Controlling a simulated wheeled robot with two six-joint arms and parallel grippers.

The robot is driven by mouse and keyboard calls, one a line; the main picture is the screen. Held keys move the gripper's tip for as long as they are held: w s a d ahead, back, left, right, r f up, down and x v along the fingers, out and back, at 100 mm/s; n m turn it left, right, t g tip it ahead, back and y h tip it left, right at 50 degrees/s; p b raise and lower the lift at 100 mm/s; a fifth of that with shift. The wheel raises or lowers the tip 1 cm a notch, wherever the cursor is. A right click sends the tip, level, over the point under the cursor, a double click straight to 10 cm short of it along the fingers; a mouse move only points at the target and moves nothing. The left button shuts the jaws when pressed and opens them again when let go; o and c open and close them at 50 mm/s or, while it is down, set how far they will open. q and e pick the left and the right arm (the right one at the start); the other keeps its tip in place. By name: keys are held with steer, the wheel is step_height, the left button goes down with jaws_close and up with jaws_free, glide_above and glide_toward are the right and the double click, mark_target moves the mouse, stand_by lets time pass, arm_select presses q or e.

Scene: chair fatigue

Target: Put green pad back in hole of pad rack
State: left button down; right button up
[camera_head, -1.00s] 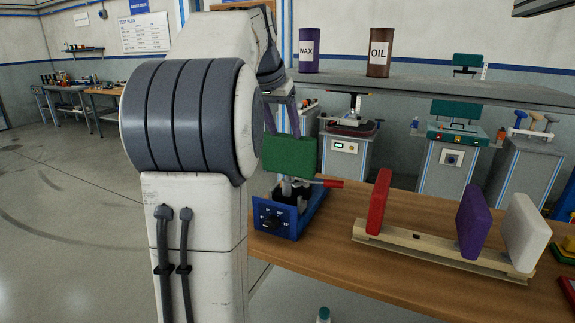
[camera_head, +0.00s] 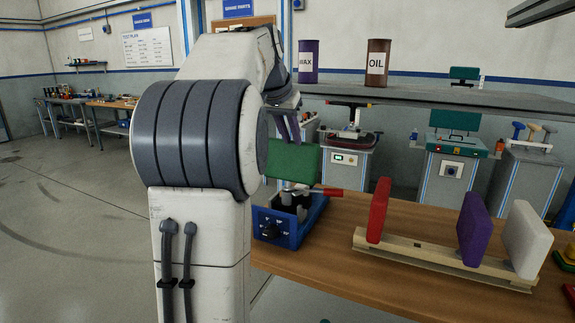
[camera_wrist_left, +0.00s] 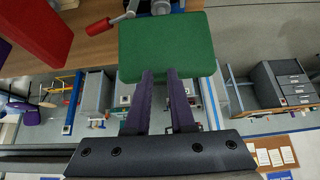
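The green pad (camera_head: 293,162) stands upright over the blue fixture (camera_head: 290,222) on the bench. It also shows in the left wrist view (camera_wrist_left: 168,45). My left gripper (camera_head: 291,127) is at the pad's top edge. In the left wrist view its two purple fingers (camera_wrist_left: 160,75) are apart, with their tips overlapping the pad's edge; I cannot tell whether they touch it. The pad rack (camera_head: 440,258) is a pale wooden bar holding a red pad (camera_head: 378,210), a purple pad (camera_head: 474,229) and a white pad (camera_head: 527,239). A gap lies between red and purple. My right gripper is out of view.
A red-handled lever (camera_head: 333,191) sticks out from the fixture toward the rack. A grey shelf (camera_head: 430,95) with wax and oil cans (camera_head: 378,62) runs behind the bench. The wooden bench (camera_head: 350,290) is clear in front of the rack.

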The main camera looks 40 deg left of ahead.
mark_target(288, 154)
arm_select(q)
steer(key=shift+g, duration=0.6)
steer(key=f, duration=0.2)
steer(key=a+f, duration=0.1)
steer(key=f, duration=0.1)
steer(key=shift+s, duration=0.35)
steer(key=shift+r, duration=0.1)
steer(key=shift+r+p, duration=0.5)
steer(key=shift+p, duration=0.25)
steer(key=shift+w+a, duration=0.1)
steer(key=shift+a, duration=0.05)
steer(key=shift+w+d+r+p, duration=0.15)
steer(key=shift+w+r+p, duration=0.05)
steer(key=shift+r+p, duration=0.5)
steer(key=shift+w+d+r+p, duration=0.1)
steer(key=shift+w+r+p, duration=0.1)
steer(key=shift+r+p, duration=0.5)
steer(key=shift+a+r+p, duration=0.1)
steer(key=shift+r+p, duration=0.2)
steer(key=shift+r, duration=0.15)
steer(key=shift+s+f, duration=0.1)
